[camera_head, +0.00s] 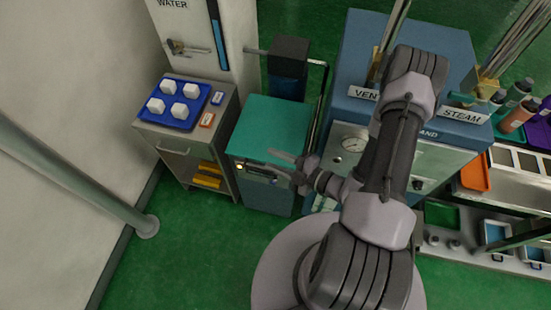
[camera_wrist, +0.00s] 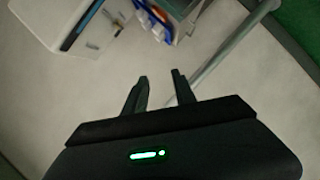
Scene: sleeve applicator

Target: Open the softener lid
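A box with a flat teal top (camera_head: 272,130) stands left of the blue cabinet; the top looks like a lid and lies level and closed. It carries no readable label, so I cannot be sure it is the softener. My gripper (camera_head: 277,164) is at the box's front upper edge in the head view, and I cannot tell whether it touches. In the wrist view my gripper (camera_wrist: 160,80) has its two dark fingers apart with nothing between them. The teal top does not show in the wrist view.
A small cabinet with a blue tray (camera_head: 172,104) of white cubes stands to the left. The blue cabinet (camera_head: 345,75) with VENT and STEAM labels stands right. Green floor in front is clear.

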